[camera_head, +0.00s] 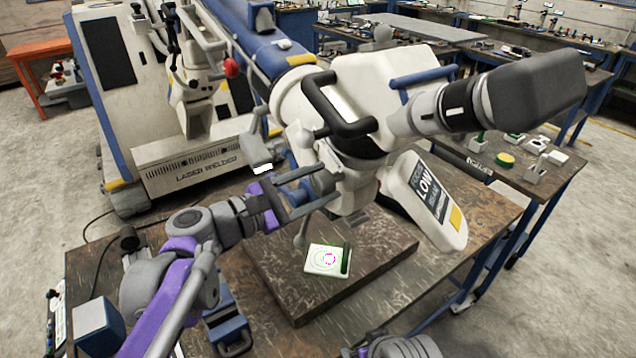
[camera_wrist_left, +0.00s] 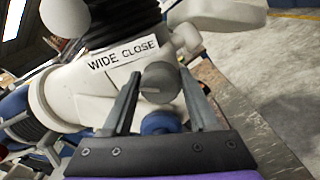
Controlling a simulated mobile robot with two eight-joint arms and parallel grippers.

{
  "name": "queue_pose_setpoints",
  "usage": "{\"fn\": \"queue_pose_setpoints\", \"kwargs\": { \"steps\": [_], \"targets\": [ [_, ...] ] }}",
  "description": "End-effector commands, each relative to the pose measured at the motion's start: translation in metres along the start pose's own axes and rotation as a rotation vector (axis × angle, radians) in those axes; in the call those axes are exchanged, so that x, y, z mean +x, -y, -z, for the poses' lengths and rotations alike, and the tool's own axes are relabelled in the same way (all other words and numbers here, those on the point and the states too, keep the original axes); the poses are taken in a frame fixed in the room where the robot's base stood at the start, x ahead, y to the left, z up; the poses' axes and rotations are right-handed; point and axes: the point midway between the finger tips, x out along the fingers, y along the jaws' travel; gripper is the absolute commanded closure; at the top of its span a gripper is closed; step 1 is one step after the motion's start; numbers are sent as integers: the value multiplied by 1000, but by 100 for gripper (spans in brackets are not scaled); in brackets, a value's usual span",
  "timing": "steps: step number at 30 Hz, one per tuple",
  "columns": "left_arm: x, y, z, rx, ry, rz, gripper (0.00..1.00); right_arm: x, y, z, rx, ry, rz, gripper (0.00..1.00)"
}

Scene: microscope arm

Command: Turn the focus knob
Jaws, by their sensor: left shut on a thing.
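The white microscope (camera_head: 390,90) leans over the bench, with grey, black and blue fittings. My left gripper (camera_head: 308,188) reaches in from the left to the underside of its head. In the left wrist view a round grey knob (camera_wrist_left: 160,82) sits between the two fingers, and the gripper is shut on it. A blue round part (camera_wrist_left: 160,123) shows just below the knob. A label reading WIDE CLOSE (camera_wrist_left: 122,56) is on the white body beside it. In the head view the knob is largely hidden by the fingers and microscope parts. My right gripper is not in view.
A dark slab (camera_head: 290,290) lies on the brown bench (camera_head: 480,205), with a small white marked plate (camera_head: 325,259) on it. A laser welder (camera_head: 190,170) stands behind. A blue box-like object (camera_head: 97,322) is at lower left. Several small items lie on the right.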

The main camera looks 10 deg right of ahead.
Motion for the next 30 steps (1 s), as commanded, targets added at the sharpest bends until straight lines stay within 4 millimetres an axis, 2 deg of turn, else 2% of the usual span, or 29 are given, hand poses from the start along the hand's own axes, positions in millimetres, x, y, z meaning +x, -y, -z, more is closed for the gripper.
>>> {"fn": "queue_pose_setpoints", "kwargs": {
  "steps": [2,3,7,15,19,30],
  "targets": [
    [0,0,0,-1,0,-1,96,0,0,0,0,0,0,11],
    [0,0,0,-1,0,-1,33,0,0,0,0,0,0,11],
    [0,0,0,-1,0,-1,11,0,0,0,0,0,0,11],
    [0,0,0,-1,0,0,11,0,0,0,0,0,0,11],
    [-9,0,1,-2,-2,-2,11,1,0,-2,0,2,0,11],
    [-80,0,2,-2,-4,-4,11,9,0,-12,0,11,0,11]
  ]
}}
